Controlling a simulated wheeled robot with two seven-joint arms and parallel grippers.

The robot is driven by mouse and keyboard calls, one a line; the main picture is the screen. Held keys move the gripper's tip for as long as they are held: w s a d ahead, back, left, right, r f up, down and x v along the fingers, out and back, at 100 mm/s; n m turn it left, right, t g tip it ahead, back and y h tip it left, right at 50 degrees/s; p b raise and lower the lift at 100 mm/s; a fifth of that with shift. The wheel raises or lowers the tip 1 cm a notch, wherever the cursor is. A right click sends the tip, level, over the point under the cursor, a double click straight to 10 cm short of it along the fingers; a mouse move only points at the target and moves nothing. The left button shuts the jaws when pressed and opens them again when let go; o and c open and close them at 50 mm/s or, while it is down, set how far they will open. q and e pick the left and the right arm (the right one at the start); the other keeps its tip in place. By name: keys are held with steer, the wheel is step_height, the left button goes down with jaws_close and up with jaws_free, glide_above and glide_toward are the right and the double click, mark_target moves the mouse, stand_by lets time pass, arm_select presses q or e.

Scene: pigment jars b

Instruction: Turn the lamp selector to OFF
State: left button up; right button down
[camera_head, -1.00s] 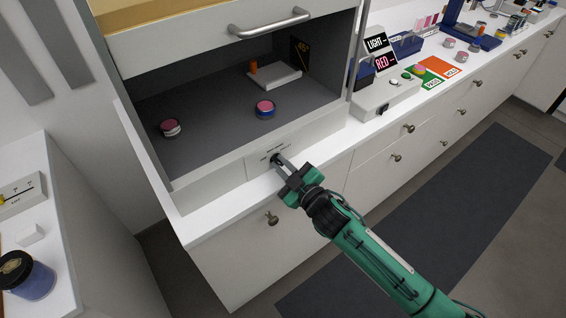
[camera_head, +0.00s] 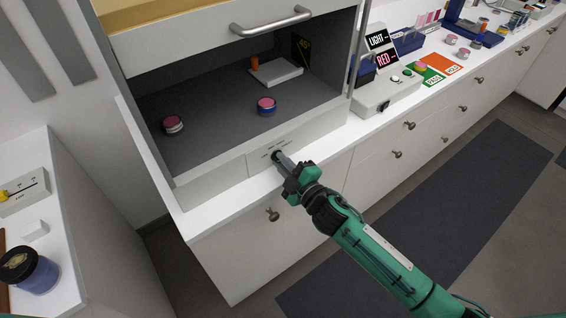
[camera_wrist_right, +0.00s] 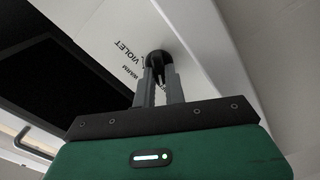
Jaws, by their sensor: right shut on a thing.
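The lamp selector (camera_wrist_right: 158,58) is a small black knob on the white front panel (camera_head: 257,160) of the grey booth. In the wrist view the words VIOLET and WARM are readable beside it; the other marks and where the knob points are not clear. My right gripper (camera_head: 281,162) is at the panel, its two fingers shut on the knob from both sides. The fingers also show in the wrist view (camera_wrist_right: 160,76). In the head view the fingers mostly cover the knob. My left gripper is not in view.
Inside the booth stand two pink-lidded jars (camera_head: 266,106) (camera_head: 172,124) and a white block (camera_head: 276,71). A drawer knob (camera_head: 272,214) is below the panel. A control box (camera_head: 386,96) with LIGHT and RED signs stands to the right. A blue jar (camera_head: 34,274) is at lower left.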

steer(key=c, duration=1.5)
jaws_free()
steer(key=shift+o, duration=0.2)
steer(key=b+v, duration=0.3)
steer(key=v, duration=1)
steer(key=shift+s+d, duration=0.25)
steer(key=shift+s, duration=0.1)
